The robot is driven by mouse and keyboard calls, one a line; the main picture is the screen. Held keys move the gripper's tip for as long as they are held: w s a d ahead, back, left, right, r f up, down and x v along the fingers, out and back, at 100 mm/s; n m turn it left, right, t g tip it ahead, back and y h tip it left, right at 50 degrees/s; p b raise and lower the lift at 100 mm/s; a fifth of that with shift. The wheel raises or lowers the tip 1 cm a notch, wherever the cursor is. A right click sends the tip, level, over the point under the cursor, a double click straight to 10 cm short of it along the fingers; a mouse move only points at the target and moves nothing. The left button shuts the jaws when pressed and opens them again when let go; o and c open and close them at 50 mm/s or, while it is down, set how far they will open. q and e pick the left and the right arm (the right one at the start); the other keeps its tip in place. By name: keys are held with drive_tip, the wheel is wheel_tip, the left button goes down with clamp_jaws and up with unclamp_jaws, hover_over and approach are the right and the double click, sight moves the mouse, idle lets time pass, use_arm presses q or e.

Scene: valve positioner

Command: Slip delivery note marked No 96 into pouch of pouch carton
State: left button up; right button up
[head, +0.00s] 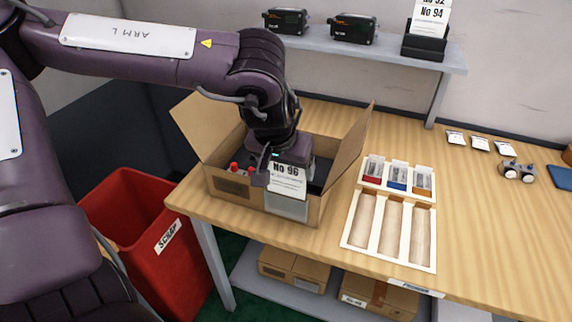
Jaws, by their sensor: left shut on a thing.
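The open pouch carton (235,186) stands on the left part of the wooden table with its flaps raised. A clear pouch (286,207) is on its front face, at the right. My left gripper (270,168) is over the carton's front and shut on the white delivery note marked No 96 (289,178). The note hangs upright just above the pouch, and its lower edge meets or overlaps the pouch's top; I cannot tell whether it is inside. The carton's inside is mostly hidden by my arm. My right gripper is not in view.
A white tray (345,243) with compartments lies right of the carton. A note holder (424,47) with other notes and two dark devices (354,28) stand on the shelf. A red scrap bin (133,217) is at the table's left. Free table lies at right.

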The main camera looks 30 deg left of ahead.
sight(286, 180)
use_arm(q)
drive_tip(key=shift+b, duration=0.3)
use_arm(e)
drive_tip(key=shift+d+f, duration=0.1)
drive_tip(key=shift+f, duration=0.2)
use_arm(q)
drive_tip(key=shift+f, duration=0.1)
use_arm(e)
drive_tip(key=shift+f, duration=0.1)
use_arm(q)
drive_tip(key=shift+f+b, duration=0.3)
drive_tip(key=shift+b, duration=0.15)
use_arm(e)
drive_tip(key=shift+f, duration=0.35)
use_arm(q)
drive_tip(key=shift+f+b, duration=0.7)
drive_tip(key=shift+b, duration=0.05)
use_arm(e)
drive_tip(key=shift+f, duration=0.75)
use_arm(q)
drive_tip(key=shift+f+b, duration=0.4)
drive_tip(key=shift+b, duration=0.05)
drive_tip(key=shift+f, duration=0.1)
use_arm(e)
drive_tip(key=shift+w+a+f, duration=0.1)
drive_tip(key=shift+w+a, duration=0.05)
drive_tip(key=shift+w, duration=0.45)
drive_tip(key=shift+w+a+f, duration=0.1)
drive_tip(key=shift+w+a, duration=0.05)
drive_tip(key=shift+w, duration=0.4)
